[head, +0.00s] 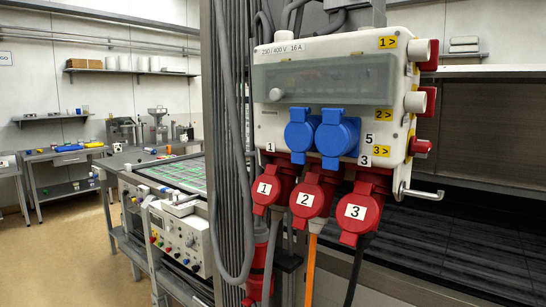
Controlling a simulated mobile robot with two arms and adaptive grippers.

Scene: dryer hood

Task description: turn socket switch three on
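A white power socket box (335,75) labelled "230/400 V 16 A" hangs at the middle right. Yellow labels 1>, 2> and 3> run down its right edge. Beside the 3> label (380,151) a small red switch part (420,146), switch three, sticks out to the right; its exact setting cannot be told. Switch one (421,50) and switch two (415,102) above it show white round parts with red behind. Below, red sockets numbered 1 (265,188), 2 (305,198) and 3 (352,212) have cables hanging under them. Neither of my grippers is in view.
Two blue socket covers (337,133) are on the box front. A metal hook (422,193) juts out below switch three. A grey post (228,150) with cables stands left of the box. A dark hood opening (480,220) lies behind it at the right.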

